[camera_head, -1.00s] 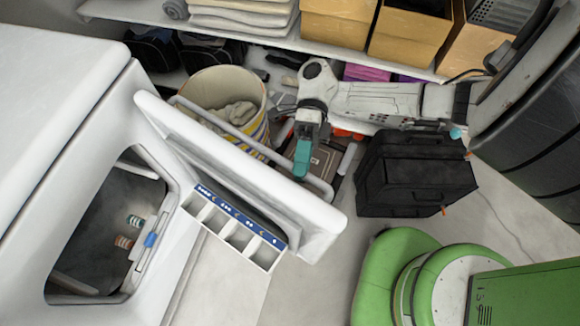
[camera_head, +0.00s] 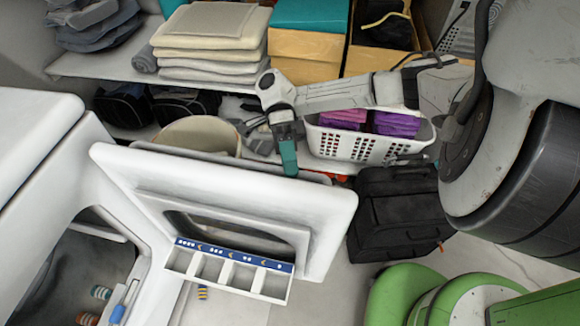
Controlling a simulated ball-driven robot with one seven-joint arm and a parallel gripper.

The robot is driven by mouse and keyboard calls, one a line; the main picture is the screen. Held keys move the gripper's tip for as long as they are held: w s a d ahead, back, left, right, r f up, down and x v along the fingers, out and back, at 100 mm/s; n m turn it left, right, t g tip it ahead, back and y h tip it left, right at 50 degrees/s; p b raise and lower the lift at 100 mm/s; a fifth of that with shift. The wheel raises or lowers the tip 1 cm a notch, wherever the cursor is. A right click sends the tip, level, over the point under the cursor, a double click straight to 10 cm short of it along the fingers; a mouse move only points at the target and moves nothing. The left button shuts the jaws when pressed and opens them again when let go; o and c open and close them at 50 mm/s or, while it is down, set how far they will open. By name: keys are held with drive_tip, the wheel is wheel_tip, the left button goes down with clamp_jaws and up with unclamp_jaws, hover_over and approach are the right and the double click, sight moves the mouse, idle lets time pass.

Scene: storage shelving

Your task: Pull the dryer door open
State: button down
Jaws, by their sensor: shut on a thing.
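The white dryer (camera_head: 38,115) stands at the left with its opening showing at the lower left. Its door (camera_head: 325,215) stands wide open, its inner side facing the camera, with a blue-labelled compartment strip (camera_head: 236,255) along the lower part. My gripper (camera_head: 289,165), with teal fingers, is at the far side of the door's upper edge. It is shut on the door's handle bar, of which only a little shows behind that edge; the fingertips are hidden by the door.
A beige basket (camera_head: 200,134) stands close behind the door. A black case (camera_head: 400,215) is on the floor right of it. A white laundry basket (camera_head: 370,145) and shelves with folded towels (camera_head: 208,45) are behind. A green machine (camera_head: 410,290) fills the lower right.

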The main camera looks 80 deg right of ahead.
drive_tip(key=c, duration=1)
unclamp_jaws()
drive_tip(key=shift+c, duration=0.2)
drive_tip(key=p+v, duration=0.7)
drive_tip(key=p, duration=0.2)
drive_tip(key=shift+d+p, duration=0.15)
drive_tip(key=shift+p, duration=0.25)
drive_tip(key=shift+w, duration=0.1)
